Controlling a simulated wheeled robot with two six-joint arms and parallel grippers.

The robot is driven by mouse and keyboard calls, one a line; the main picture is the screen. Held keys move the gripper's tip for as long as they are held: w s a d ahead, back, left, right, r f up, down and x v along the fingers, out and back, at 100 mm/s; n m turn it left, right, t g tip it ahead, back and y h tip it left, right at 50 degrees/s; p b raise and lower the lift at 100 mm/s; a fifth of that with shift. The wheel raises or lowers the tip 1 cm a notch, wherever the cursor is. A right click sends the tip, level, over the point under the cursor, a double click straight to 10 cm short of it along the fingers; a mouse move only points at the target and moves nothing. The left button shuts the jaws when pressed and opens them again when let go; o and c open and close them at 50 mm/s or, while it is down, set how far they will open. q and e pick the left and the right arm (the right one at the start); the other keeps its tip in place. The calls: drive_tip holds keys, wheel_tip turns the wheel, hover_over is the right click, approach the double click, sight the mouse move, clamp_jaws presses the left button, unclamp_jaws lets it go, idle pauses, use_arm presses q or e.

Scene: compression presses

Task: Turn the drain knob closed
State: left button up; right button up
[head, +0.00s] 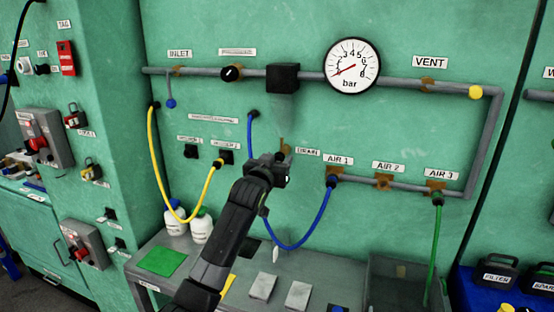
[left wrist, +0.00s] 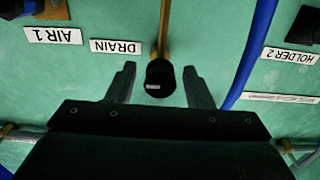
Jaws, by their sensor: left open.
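The drain knob (left wrist: 160,78) is a black round knob with a small pale mark. It sits at the end of a brass stem (left wrist: 165,28) beside the DRAIN label (left wrist: 116,46), in the upside-down left wrist view. My left gripper (left wrist: 160,70) is open, with one finger on each side of the knob and a gap showing on both sides. In the head view my left gripper (head: 279,166) is at the wall just below left of the DRAIN label (head: 307,152) and hides the knob. My right gripper is not in view.
A blue hose (head: 296,243) hangs close to my left arm, and it runs near one finger in the left wrist view (left wrist: 252,58). A yellow hose (head: 158,180) hangs at left. The gauge (head: 352,65) is above right. A grey bench (head: 300,268) with plates stands below.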

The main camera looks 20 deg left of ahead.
use_arm(q)
drive_tip(key=shift+w, duration=0.1)
drive_tip(key=shift+c, duration=0.5)
drive_tip(key=c, duration=0.9)
drive_tip(key=shift+n, duration=0.3)
drive_tip(key=n+p, duration=0.1)
drive_tip(key=n, duration=0.1)
drive_tip(key=shift+r+n, duration=0.1)
drive_tip(key=shift+n, duration=0.3)
drive_tip(key=n+p, duration=0.2)
drive_tip(key=n, duration=0.3)
drive_tip(key=n+p, duration=0.1)
drive_tip(key=n, duration=0.4)
drive_tip(key=shift+n, duration=2.2)
